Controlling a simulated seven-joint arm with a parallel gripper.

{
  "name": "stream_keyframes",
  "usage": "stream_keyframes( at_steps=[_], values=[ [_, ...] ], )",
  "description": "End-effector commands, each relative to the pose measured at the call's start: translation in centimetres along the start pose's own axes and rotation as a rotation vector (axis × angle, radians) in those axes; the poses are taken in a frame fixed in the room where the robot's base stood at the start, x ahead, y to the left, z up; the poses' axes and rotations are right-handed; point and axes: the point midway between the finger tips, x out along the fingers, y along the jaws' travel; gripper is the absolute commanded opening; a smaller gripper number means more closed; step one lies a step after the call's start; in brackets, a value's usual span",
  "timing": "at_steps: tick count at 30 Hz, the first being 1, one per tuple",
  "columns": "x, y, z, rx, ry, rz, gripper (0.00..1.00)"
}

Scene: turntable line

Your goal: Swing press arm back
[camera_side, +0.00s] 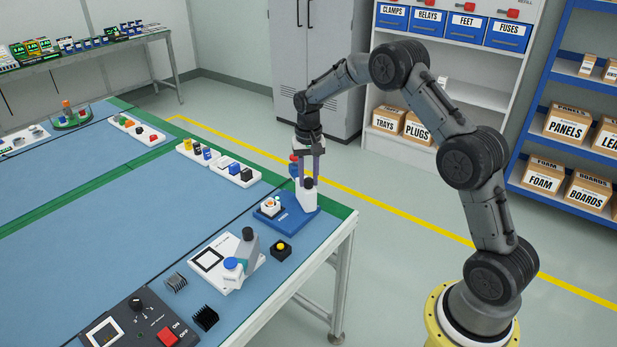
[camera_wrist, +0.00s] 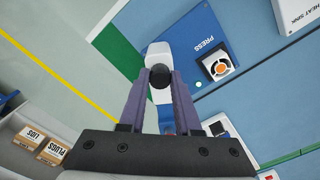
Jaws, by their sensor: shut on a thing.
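The press (camera_side: 298,221) has a blue base marked PRESS and stands at the table's near right corner. It also shows in the wrist view (camera_wrist: 190,35). Its white press arm (camera_side: 306,201) carries a black knob (camera_side: 308,183), and the white part shows in the wrist view (camera_wrist: 158,50). My gripper (camera_side: 309,178) points down from above, its two fingers shut on the black knob, which shows between the fingertips (camera_wrist: 160,83). The fingers hide part of the press arm.
A black box with a yellow button (camera_side: 281,249) stands in front of the press. A white fixture with a grey lever (camera_side: 238,263) is further front. White trays with small parts (camera_side: 235,170) lie behind left. The table's right edge is close.

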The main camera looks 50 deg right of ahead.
Motion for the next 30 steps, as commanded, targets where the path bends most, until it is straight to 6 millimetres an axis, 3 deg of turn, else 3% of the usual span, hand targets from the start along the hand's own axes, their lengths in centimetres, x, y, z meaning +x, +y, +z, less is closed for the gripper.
stream_keyframes(
  at_steps=[17,18,22,30],
  values=[
    [-0.29,-0.06,-0.17,0.036,0.006,-0.003,0.00],
    [-0.29,-0.06,-0.17,0.035,0.006,-0.003,0.35],
    [-0.21,-0.04,-0.13,0.035,0.005,-0.003,0.59],
    [-0.09,-0.01,-0.05,0.033,0.002,-0.001,0.62]
  ],
)
